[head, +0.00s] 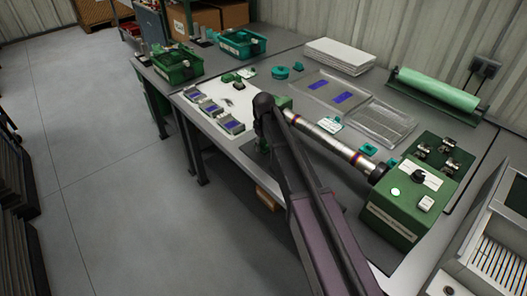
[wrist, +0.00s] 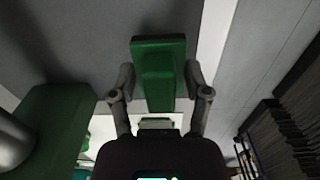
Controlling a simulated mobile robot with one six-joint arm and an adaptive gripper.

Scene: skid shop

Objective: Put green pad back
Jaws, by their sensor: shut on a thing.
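The green pad (wrist: 159,72) is a dark green block, seen close up in the wrist view. My gripper (wrist: 160,85) has one finger on each side of it and is shut on it. In the head view my gripper (head: 263,147) is at the front edge of the workbench (head: 235,150), largely hidden by my arm, so the pad is hard to make out there.
Several small grey trays with blue pieces (head: 210,107) stand left of my arm. Green bins (head: 178,66) are behind them. Clear trays (head: 370,122) and a green control box (head: 410,205) lie to the right. The floor (head: 110,150) at left is clear.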

